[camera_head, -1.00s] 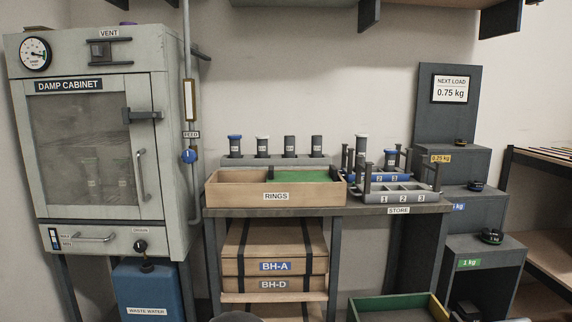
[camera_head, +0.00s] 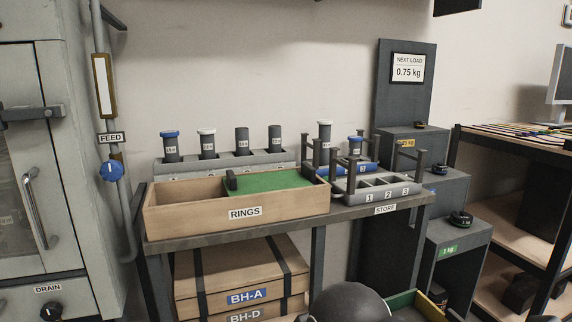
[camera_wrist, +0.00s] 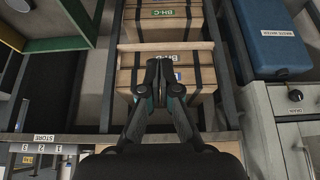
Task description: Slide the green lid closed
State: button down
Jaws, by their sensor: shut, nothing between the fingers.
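The green lid (camera_head: 275,181) lies in the top of the wooden box labelled RINGS (camera_head: 205,217), on the shelf. It covers the right part of the box, and the left part is open. A small dark handle (camera_head: 231,180) stands at the lid's left end. My gripper (camera_wrist: 158,65) is shut and empty in the wrist view, with the BH boxes behind it. The lid is not in the wrist view. In the head view a dark rounded part of my arm shows at the bottom, and the fingers are not visible there.
A grey rack (camera_head: 220,160) with several capped vials stands behind the box. A grey STORE tray (camera_head: 378,187) with upright posts stands close to its right. The cabinet (camera_head: 45,180) is on the left. A green-rimmed bin (camera_head: 425,305) is low at the right.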

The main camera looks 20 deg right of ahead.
jog(key=w+d+r+y, duration=0.2)
jog(key=w+r, duration=1)
jog(key=w, duration=0.2)
jog(key=w+d+r+y, duration=0.2)
jog(key=w+r, duration=1)
jog(key=w, duration=0.2)
jog(key=w+d+r+n+g+y, duration=0.1)
jog(key=w+d+r+y, duration=0.1)
jog(key=w+d, duration=0.55)
jog(key=b, duration=0.3)
send_near(245, 185)
jog(key=w+f, duration=0.1)
jog(key=f, duration=0.1)
jog(key=w+f, duration=0.2)
jog(key=shift+w+a, duration=0.2)
jog(key=shift+a, duration=0.2)
jog(key=a, duration=0.3)
jog(key=shift+w, duration=0.1)
jog(key=shift+a, duration=0.6)
